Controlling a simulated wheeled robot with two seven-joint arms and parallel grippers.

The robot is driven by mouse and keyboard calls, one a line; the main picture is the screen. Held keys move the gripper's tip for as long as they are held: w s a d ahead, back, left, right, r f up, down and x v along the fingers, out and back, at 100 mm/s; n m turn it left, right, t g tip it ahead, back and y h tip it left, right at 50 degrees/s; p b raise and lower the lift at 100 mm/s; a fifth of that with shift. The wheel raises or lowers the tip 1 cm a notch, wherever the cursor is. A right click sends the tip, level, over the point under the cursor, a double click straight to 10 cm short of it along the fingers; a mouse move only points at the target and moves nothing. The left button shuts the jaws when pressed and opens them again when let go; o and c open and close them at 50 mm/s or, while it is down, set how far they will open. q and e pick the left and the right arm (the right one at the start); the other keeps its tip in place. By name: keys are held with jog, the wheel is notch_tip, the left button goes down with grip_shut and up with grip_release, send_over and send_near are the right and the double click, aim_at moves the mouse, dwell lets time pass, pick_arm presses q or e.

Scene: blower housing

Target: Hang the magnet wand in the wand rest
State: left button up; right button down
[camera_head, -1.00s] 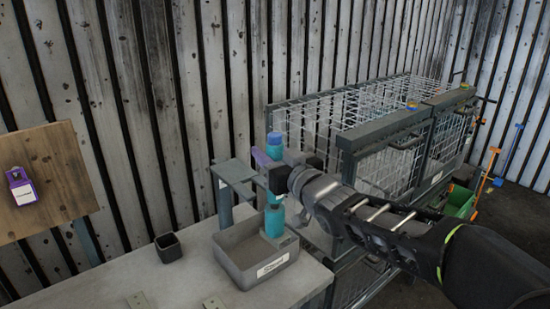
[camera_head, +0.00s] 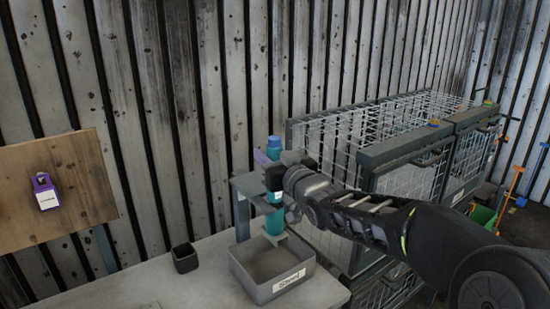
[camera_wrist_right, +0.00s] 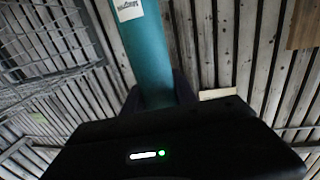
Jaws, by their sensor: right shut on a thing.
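The magnet wand (camera_head: 274,221) is a teal cylinder with a blue top, held roughly upright. My right gripper (camera_head: 273,179) is shut around its middle. In the right wrist view the wand (camera_wrist_right: 147,55) rises from between the fingers (camera_wrist_right: 160,92), with a white label on it. The wand rest (camera_head: 243,187) looks to be the grey metal bracket on a post at the bench's back. The wand overlaps its right end in the head view; I cannot tell if it is inside the rest or in front. My left gripper is not in view.
A grey bin labelled "Steel" (camera_head: 250,285) stands on the bench just below the wand. A small black cup (camera_head: 185,258) is left of it. A wire cage (camera_head: 400,165) stands behind my right arm. A purple device (camera_head: 45,191) is on the wooden board (camera_head: 85,180).

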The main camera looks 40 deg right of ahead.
jog(key=shift+w+f+b, duration=0.15)
jog(key=shift+w+b, duration=0.35)
jog(key=shift+w, duration=0.05)
jog(key=c, duration=1.3)
grip_release()
jog(key=o, duration=0.4)
jog(key=shift+f, duration=0.1)
jog(key=shift+s, duration=0.1)
